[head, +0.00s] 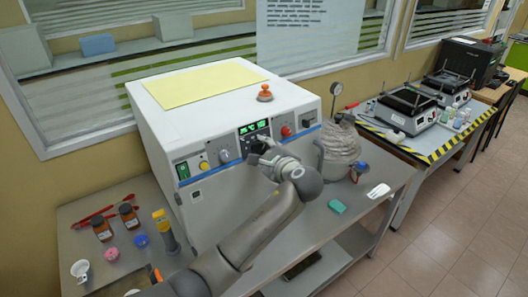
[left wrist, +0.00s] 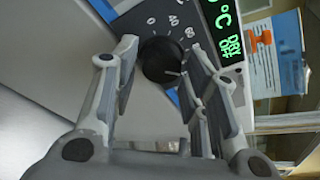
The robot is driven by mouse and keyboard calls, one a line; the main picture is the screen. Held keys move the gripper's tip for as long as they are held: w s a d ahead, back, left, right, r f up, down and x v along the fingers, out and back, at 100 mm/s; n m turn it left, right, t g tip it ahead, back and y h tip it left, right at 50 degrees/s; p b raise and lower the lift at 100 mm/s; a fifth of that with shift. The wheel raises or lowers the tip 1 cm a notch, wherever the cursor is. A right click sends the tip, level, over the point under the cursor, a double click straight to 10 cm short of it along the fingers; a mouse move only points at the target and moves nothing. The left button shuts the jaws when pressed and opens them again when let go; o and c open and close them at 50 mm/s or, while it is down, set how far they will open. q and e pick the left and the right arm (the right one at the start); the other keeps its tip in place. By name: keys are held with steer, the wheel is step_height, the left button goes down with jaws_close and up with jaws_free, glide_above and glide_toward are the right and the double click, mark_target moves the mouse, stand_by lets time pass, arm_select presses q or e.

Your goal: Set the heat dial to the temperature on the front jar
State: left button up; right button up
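In the head view my left gripper (head: 264,151) is at the machine's front panel and hides the dial. The green display (head: 253,128) sits just above. Two brown jars with white labels stand at left: the nearer jar (head: 102,230) and the farther jar (head: 129,216). Their labels are too small to read. My right gripper is not in view.
The white machine (head: 160,130) carries a yellow sheet (head: 203,85) and an orange-topped knob (head: 265,93). Nearby on its panel are a grey dial (head: 225,156) and a red button (head: 286,131).

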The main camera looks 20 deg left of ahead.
arm_select(q)
steer(key=shift+o, duration=0.6)
steer(key=shift+s+d, duration=0.1)
steer(key=v, duration=1.1)
steer(key=shift+s+d+r, duration=0.2)
steer(key=shift+s, duration=0.1)
